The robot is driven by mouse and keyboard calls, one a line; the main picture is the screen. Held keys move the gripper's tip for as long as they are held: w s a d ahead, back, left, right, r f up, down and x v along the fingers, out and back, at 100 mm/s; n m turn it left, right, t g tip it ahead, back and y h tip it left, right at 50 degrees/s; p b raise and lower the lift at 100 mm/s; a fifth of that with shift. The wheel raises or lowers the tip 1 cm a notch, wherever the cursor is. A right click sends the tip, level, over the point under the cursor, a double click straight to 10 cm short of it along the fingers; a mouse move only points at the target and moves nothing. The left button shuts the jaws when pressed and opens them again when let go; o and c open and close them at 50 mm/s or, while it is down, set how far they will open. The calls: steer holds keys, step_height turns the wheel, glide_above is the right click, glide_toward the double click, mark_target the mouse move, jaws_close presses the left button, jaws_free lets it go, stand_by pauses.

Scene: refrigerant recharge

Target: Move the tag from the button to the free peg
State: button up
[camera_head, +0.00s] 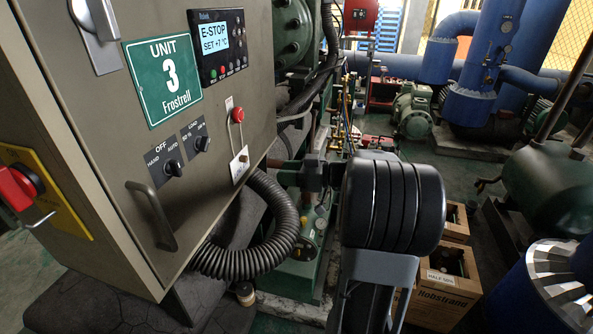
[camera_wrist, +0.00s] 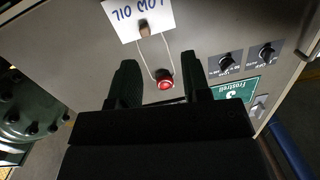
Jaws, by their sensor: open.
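The red button (camera_head: 238,114) is on the front of the beige cabinet. A thin cord loops from it to a white tag (camera_head: 240,166) hanging below. In the wrist view, which is upside down, the tag (camera_wrist: 138,17) reads "LOW OIL" and has a brown piece where the cord joins. The button (camera_wrist: 165,79) shows between the fingers of my gripper (camera_wrist: 159,66), which is open and empty. The fingers are apart from the tag and cord as far as I can see. I cannot make out a free peg in either view.
The cabinet door has a display (camera_head: 216,46) reading "E-STOP", two black knobs (camera_head: 173,168), a handle (camera_head: 153,215) and a green "UNIT 3" sign (camera_head: 162,80). A thick corrugated hose (camera_head: 262,245) curves out below.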

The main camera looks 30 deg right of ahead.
steer(key=d+t, duration=0.1)
steer(key=d, duration=0.1)
steer(key=p, duration=0.6)
glide_toward(236, 148)
step_height(236, 148, down, 3)
steer(key=b+x, duration=0.5)
steer(key=x, duration=0.1)
steer(key=shift+n+t, duration=0.3)
steer(key=shift+f, duration=0.1)
jaws_close()
steer(key=shift+r+b, duration=0.75)
steer(key=shift+r, duration=0.85)
